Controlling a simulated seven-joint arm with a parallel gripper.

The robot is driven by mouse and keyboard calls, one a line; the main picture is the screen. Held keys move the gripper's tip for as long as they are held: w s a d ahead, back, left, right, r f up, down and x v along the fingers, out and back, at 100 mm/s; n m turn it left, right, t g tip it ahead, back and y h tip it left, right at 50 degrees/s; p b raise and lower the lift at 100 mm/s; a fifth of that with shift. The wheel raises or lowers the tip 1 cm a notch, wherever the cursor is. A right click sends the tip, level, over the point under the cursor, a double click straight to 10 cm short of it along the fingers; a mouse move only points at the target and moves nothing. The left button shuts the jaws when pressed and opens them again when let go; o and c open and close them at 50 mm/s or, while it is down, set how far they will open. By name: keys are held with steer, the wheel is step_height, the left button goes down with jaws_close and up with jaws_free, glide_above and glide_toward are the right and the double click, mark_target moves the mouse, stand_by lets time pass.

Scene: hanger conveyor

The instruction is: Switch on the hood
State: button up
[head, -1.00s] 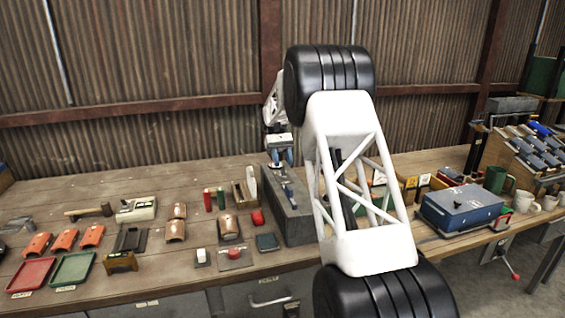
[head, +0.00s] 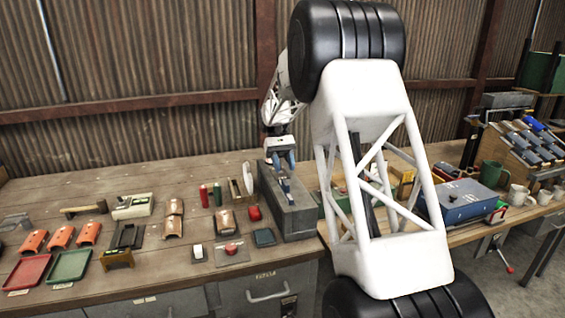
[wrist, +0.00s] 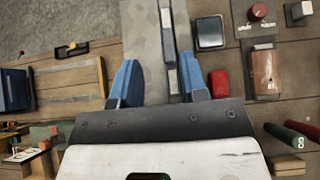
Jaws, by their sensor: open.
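My gripper (head: 281,162) is open and empty, pointing down above the far part of a long grey block (head: 296,218) on the bench. In the wrist view its blue fingers (wrist: 158,85) straddle light metal bars on the block's top (wrist: 149,32); I cannot tell any contact. No part is clearly recognisable as the hood. Two small controls sit near the bench's front edge, left of the block: a red round button on a plate (head: 231,248) and a white switch on a dark plate (head: 198,250). Both also show in the wrist view, the button (wrist: 259,11) and the switch (wrist: 299,14).
Copper curved pieces (head: 173,226), red and green trays (head: 69,267) lie further left. A blue box (head: 462,201) stands right. Bare bench lies at the back left.

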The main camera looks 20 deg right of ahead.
steer(key=shift+s+a+r, duration=0.15)
steer(key=shift+s+a, duration=0.05)
steer(key=shift+s, duration=1.25)
steer(key=shift+s+a+r, duration=0.1)
steer(key=shift+s+a, duration=0.05)
steer(key=shift+s, duration=1.3)
steer(key=shift+r, duration=0.1)
steer(key=s+a+r+t, duration=0.2)
steer(key=s+t, duration=0.1)
steer(key=s, duration=0.8)
steer(key=s+a+r+t, duration=0.2)
steer(key=s+t, duration=0.1)
steer(key=s, duration=0.7)
steer(key=s+a+r+t, duration=0.2)
steer(key=s+r+t, duration=0.1)
steer(key=s, duration=0.8)
steer(key=s+a+f+t, duration=0.1)
steer(key=s+f+t, duration=0.2)
steer(key=s, duration=0.8)
steer(key=shift+a+f+t, duration=0.4)
steer(key=shift+f, duration=0.25)
